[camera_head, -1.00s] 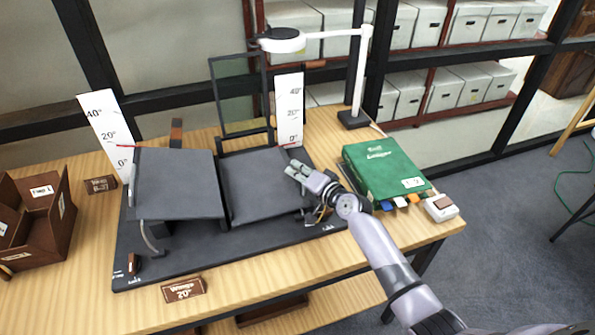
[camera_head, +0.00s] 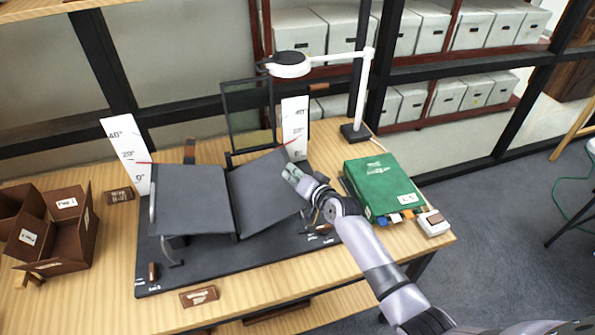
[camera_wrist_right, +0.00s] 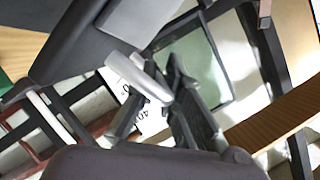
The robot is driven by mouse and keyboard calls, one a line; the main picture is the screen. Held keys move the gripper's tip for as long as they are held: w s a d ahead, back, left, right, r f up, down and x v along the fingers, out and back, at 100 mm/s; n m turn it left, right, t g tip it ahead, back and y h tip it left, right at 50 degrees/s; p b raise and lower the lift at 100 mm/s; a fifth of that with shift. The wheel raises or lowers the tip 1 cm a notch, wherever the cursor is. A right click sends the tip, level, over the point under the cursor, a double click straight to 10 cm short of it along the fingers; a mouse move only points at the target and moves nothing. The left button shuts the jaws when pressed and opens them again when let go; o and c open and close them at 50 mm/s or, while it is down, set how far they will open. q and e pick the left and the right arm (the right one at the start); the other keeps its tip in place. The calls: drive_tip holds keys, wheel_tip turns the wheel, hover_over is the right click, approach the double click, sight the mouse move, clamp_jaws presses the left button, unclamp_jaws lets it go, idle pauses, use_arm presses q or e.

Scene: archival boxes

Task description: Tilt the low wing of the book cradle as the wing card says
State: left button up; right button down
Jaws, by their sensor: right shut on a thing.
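The book cradle's base (camera_head: 215,268) lies on the table. Its left wing (camera_head: 190,200) is tilted, with its red pointer near the 20° mark of the left scale card (camera_head: 125,150). Its right wing (camera_head: 265,195) slopes up toward its outer edge, its red pointer between 0° and 20° on the right scale card (camera_head: 294,125). My right gripper (camera_head: 293,176) is shut at the right wing's outer edge; a pale metal bar (camera_wrist_right: 140,75) shows by its fingers in the wrist view. The wing card (camera_head: 199,296), at the table front, read "Wings 20°" earlier. My left gripper is out of view.
A green book (camera_head: 378,180) and a small white-and-brown device (camera_head: 433,222) are right of the cradle. A white lamp (camera_head: 360,95) and a dark-framed panel (camera_head: 248,115) stand behind. A brown divided box (camera_head: 70,235) is at left.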

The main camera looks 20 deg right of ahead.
drive_tip(key=shift+a+r, duration=0.1)
drive_tip(key=shift+r, duration=0.05)
drive_tip(key=c, duration=1.7)
unclamp_jaws()
drive_tip(key=shift+s, duration=0.1)
drive_tip(key=v, duration=1.2)
